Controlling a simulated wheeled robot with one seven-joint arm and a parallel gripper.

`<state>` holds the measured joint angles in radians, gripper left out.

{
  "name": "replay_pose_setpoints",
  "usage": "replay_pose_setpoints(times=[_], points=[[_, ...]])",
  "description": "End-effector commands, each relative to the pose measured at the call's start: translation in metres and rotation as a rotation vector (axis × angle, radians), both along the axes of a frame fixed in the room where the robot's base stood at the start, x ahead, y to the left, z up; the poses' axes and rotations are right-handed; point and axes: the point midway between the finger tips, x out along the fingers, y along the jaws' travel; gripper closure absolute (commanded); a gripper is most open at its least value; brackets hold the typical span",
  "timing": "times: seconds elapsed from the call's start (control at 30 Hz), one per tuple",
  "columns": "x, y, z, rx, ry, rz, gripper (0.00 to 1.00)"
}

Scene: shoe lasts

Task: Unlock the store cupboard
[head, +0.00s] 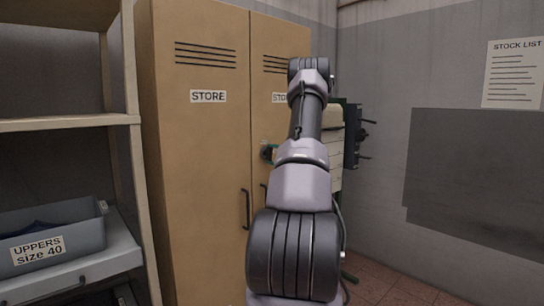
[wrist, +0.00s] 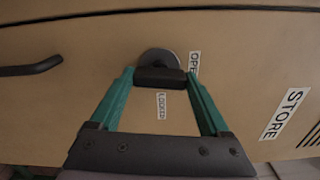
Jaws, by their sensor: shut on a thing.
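The store cupboard (head: 195,125) is a tall tan metal cabinet with two shut doors, louvre slots and STORE labels. In the wrist view a round grey lock plate (wrist: 158,57) sits on the door (wrist: 70,100), with a dark knob (wrist: 160,80) across it. A LOCKED label (wrist: 161,106) and an OPEN label (wrist: 194,65) are beside the lock. My gripper (wrist: 160,75) has its teal fingers shut on the dark knob, one at each end.
Dark door handles (head: 245,208) are at mid-height; one (wrist: 30,67) shows in the wrist view. A shelf unit (head: 70,124) with a grey UPPERS bin (head: 85,240) stands close on the left. A dark rack (head: 352,135) stands right of the cupboard. Floor (head: 395,292) shows at lower right.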

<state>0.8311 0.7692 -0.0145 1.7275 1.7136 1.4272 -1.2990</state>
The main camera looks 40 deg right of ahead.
Motion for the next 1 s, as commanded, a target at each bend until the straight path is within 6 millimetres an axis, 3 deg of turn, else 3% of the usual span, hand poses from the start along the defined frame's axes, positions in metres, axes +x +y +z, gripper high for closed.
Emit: replay_pose_setpoints(times=[0.33, 0.87, 0.9, 0.93, 1.0], points=[[-0.0002, -0.0001, -0.0011, -0.132, -0.008, -0.001, 0.76], [-0.0003, 0.0, -0.0013, -0.154, -0.01, 0.0, 0.76], [-0.0003, 0.0, -0.0013, -0.154, -0.01, 0.0, 0.09], [-0.0003, 0.0, -0.0013, -0.154, -0.01, 0.0, 0.0], [-0.0002, 0.0, -0.0012, -0.153, -0.01, 0.0, 0.0]])
